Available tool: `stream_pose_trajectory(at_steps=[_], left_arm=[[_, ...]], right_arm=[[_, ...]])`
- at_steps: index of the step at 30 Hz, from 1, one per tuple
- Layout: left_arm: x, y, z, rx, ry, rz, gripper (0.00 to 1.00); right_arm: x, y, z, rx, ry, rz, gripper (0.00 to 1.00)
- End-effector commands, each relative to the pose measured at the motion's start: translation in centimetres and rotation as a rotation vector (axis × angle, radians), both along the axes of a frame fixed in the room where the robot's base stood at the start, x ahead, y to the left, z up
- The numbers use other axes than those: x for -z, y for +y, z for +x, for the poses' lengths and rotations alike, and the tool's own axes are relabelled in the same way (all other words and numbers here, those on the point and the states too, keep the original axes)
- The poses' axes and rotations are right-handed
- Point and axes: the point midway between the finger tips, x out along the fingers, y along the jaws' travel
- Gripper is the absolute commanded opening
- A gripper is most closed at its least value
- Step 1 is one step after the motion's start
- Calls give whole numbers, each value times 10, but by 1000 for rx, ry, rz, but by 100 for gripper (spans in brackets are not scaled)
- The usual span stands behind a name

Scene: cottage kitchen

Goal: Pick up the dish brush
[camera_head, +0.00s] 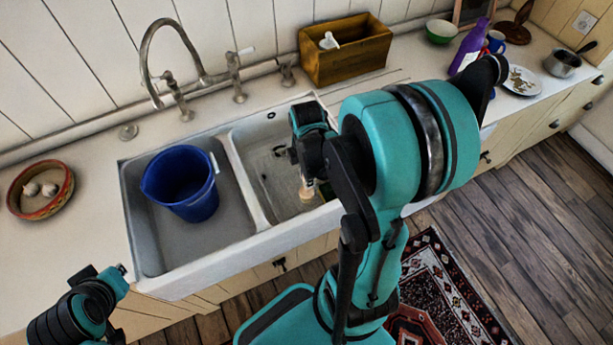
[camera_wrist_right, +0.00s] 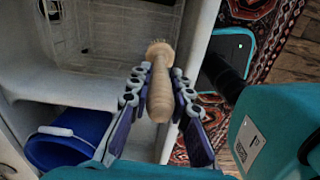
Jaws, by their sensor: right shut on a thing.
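The dish brush has a pale wooden handle (camera_wrist_right: 160,92) and a round head (camera_wrist_right: 160,50) with bristles at its far end. My right gripper (camera_wrist_right: 158,85) is shut on the handle, one finger on each side. In the head view the brush (camera_head: 306,191) shows as a small pale piece below my right gripper (camera_head: 307,172), over the right basin of the sink (camera_head: 255,222). My arm hides much of it there. I cannot tell whether the brush touches the basin. My left arm's end (camera_head: 118,277) is at the lower left, away from the brush; its jaws cannot be made out.
A blue bucket (camera_head: 182,185) stands in the left basin, also seen in the wrist view (camera_wrist_right: 72,140). A faucet (camera_head: 160,60) rises behind the sink. A wooden box (camera_head: 345,55) stands behind right, a basket (camera_head: 40,190) at left. A purple bottle (camera_head: 468,48) and plate (camera_head: 522,82) are at right.

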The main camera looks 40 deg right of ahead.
Motion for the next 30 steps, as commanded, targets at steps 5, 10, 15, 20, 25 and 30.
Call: stream_pose_trajectory(at_steps=[5, 10, 15, 20, 25, 30], left_arm=[[-14, 0, 0, 0, 0, 0, 0], [-24, 0, 0, 0, 0, 0, 0], [-34, 0, 0, 0, 0, 0, 0], [-44, 0, 0, 0, 0, 0, 0], [-54, 0, 0, 0, 0, 0, 0], [-64, 0, 0, 0, 0, 0, 0]], right_arm=[[-16, 0, 0, 0, 0, 0, 0], [-29, 0, 0, 0, 0, 0, 0], [-41, 0, 0, 0, 0, 0, 0], [-53, 0, 0, 0, 0, 0, 0], [-66, 0, 0, 0, 0, 0, 0], [-78, 0, 0, 0, 0, 0, 0]])
